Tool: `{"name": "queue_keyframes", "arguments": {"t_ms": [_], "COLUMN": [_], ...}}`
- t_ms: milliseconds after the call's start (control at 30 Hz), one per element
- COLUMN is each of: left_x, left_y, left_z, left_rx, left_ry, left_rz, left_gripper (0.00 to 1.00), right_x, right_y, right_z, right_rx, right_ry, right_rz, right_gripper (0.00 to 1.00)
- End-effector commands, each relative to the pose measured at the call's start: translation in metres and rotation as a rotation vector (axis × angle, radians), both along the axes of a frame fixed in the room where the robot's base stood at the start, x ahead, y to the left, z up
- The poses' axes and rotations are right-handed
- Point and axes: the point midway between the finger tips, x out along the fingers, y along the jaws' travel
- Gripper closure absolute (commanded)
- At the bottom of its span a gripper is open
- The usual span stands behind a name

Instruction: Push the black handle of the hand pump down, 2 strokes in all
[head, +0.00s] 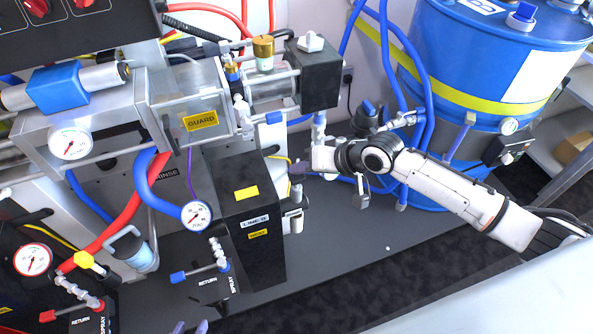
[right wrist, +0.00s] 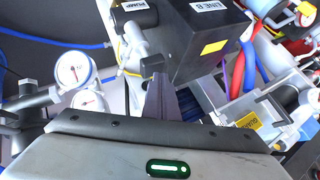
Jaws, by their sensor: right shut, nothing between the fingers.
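The hand pump appears to be the small pale cylinder (head: 292,221) on the right side of the black LINE B box. It also shows in the right wrist view as a grey-white fitting (right wrist: 135,38) with a dark end piece, perhaps the black handle (right wrist: 152,65). My right gripper (head: 296,169) is shut and empty, just above the pump in the head view. In the right wrist view its fingers (right wrist: 159,85) end close to the dark end piece; I cannot tell whether they touch. My left gripper (head: 191,327) shows only its fingertips, apart, at the bottom edge.
The black LINE B box (head: 250,225) stands left of the pump. A clear guarded unit (head: 205,100) and a black block (head: 312,75) are above. A blue drum (head: 495,60) with blue hoses is at right. The dark bench (head: 350,240) is clear right of the pump.

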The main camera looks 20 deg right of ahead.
Motion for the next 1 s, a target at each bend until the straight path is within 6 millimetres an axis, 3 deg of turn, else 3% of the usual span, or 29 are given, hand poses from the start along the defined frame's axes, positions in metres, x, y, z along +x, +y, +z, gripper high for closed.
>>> {"name": "queue_keyframes", "arguments": {"t_ms": [1000], "left_x": [0.000], "left_y": [-0.001], "left_z": [-0.005], "left_rx": [0.000], "left_ry": [0.000], "left_rz": [-0.001], "left_gripper": [0.69], "right_x": [-0.003], "right_y": [0.000], "right_z": [-0.017], "right_rx": [-0.003], "right_ry": [0.010], "right_rz": [0.001], "right_gripper": [1.00]}}
